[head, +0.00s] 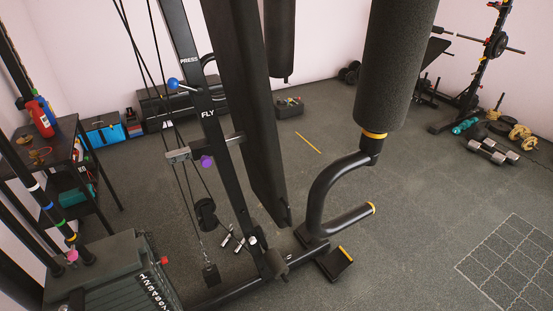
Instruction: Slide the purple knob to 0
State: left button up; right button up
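The purple knob (206,161) sits on the dark upright of the exercise machine (214,130), beside a short grey crossbar and below the white word FLY. No mark reading 0 can be made out. Higher on the upright is a blue ball-ended knob (173,83), near the word PRESS. Neither of my grippers shows in the head view, so nothing is seen touching the purple knob.
A weight stack (110,272) stands at the lower left, with cables rising from it. A black padded roller (397,65) hangs in the foreground right of the upright. A shelf (60,135) with bottles stands left. Open floor (430,200) lies right.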

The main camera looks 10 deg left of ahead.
aim_at(206, 161)
jog(key=z, duration=1.05)
jog(key=i, duration=0.6)
jog(key=u, duration=1.35)
